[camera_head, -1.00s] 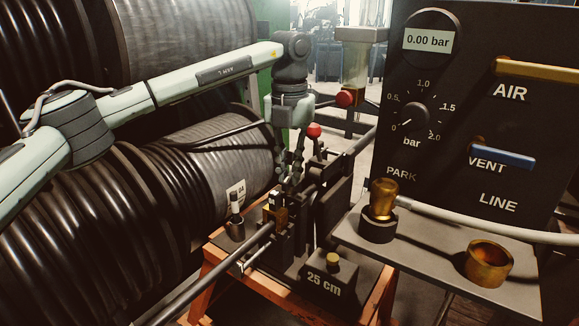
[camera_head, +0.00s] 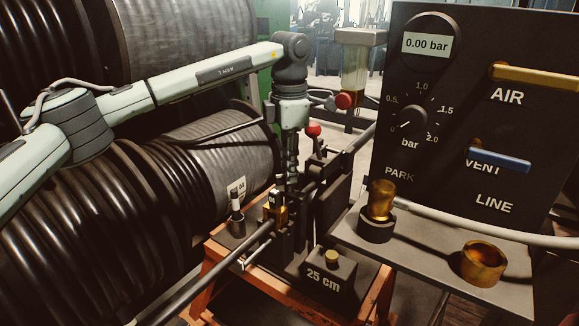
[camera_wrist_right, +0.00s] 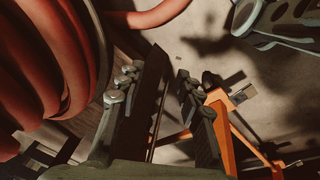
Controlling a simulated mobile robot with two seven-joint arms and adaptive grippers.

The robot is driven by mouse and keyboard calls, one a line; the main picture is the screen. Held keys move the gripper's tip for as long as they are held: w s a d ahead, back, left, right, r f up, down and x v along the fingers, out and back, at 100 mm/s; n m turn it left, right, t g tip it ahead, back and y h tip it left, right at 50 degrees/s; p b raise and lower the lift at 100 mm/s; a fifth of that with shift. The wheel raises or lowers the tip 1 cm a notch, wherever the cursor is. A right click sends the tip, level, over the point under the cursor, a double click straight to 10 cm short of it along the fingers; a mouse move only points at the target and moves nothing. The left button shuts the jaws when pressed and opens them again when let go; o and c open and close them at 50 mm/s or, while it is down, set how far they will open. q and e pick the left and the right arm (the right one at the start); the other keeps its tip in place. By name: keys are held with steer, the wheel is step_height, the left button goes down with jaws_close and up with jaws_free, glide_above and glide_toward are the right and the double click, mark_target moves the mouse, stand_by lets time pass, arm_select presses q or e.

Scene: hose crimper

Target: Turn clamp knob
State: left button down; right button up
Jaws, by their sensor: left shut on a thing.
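My left gripper (camera_head: 289,184) reaches down from above onto the clamp in the middle of the head view. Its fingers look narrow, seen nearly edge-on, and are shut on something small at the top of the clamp. I take this to be the clamp knob; the fingers hide it. The clamp's brass block (camera_head: 275,212) holds a dark hose (camera_head: 215,268) running to the lower left. In the right wrist view, my right gripper (camera_wrist_right: 171,62) has its fingers apart with nothing between them.
Two red-knobbed levers, one red knob (camera_head: 312,130) near, stand close to my left gripper. The control panel (camera_head: 545,115) and its shelf with brass fittings fill the right. A 25 cm block (camera_head: 330,275) sits on the orange-framed bench. Hose reels (camera_head: 60,230) crowd the left.

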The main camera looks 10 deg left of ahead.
arm_select(q)
steer(key=shift+m, duration=1.9)
arm_select(e)
steer(key=shift+s+d+f, duration=0.35)
steer(key=shift+d+f, duration=0.1)
steer(key=shift+f, duration=0.1)
steer(key=shift+s+f, duration=0.25)
steer(key=shift+s, duration=0.15)
arm_select(q)
steer(key=c, duration=1.6)
jaws_free()
steer(key=shift+o, duration=0.2)
arm_select(e)
steer(key=shift+a, duration=0.3)
arm_select(q)
steer(key=shift+r, duration=0.2)
step_height(320, 180, up, 12)
steer(key=shift+f, duration=0.15)
arm_select(e)
steer(key=shift+w+d+r, duration=0.1)
steer(key=shift+w+d, duration=0.05)
steer(key=shift+d, duration=0.05)
